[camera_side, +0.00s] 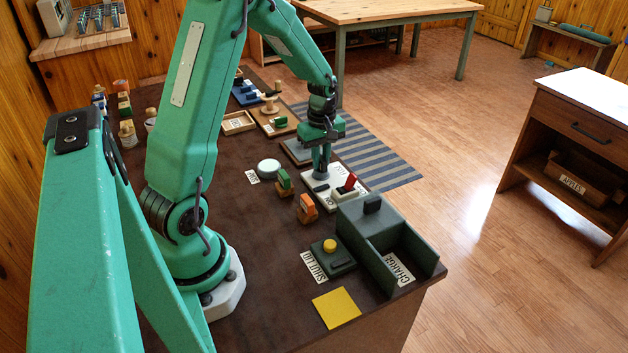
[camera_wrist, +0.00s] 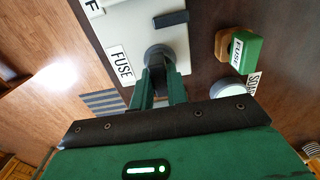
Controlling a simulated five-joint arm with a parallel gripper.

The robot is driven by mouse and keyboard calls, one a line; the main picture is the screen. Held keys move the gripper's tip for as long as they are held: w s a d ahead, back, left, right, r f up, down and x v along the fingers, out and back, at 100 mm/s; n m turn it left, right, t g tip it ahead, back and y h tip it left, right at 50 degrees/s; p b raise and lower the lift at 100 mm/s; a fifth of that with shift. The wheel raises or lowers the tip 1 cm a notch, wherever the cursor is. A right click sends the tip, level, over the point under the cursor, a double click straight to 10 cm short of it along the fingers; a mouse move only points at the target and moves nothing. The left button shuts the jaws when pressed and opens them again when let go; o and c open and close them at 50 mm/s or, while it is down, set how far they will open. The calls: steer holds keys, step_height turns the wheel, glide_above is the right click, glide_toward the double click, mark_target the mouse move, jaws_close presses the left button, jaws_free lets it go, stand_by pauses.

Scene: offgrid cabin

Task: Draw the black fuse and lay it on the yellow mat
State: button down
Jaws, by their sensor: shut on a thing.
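The white panel (camera_side: 327,200) lies on the brown bench and carries a red lever (camera_side: 350,182). My gripper (camera_side: 321,174) points down at the panel's far left part. In the wrist view, my gripper (camera_wrist: 158,78) is shut on the black fuse (camera_wrist: 157,53), a dark round piece beside the "FUSE" label (camera_wrist: 121,65) on the white panel (camera_wrist: 120,22). The fingers hide part of the fuse, and I cannot tell whether it is still seated. The yellow mat (camera_side: 336,307) lies flat and bare near the bench's front edge.
Between panel and mat stand an orange block (camera_side: 307,207), a base with a yellow button (camera_side: 330,246) and a tall dark green open box (camera_side: 385,240). A green block (camera_side: 284,180) and a white round dish (camera_side: 268,167) are left of the panel.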

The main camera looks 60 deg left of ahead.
mark_target(321, 158)
steer(key=shift+r, duration=0.75)
stand_by(0.9)
steer(key=shift+r, duration=1.25)
steer(key=shift+r, duration=0.1)
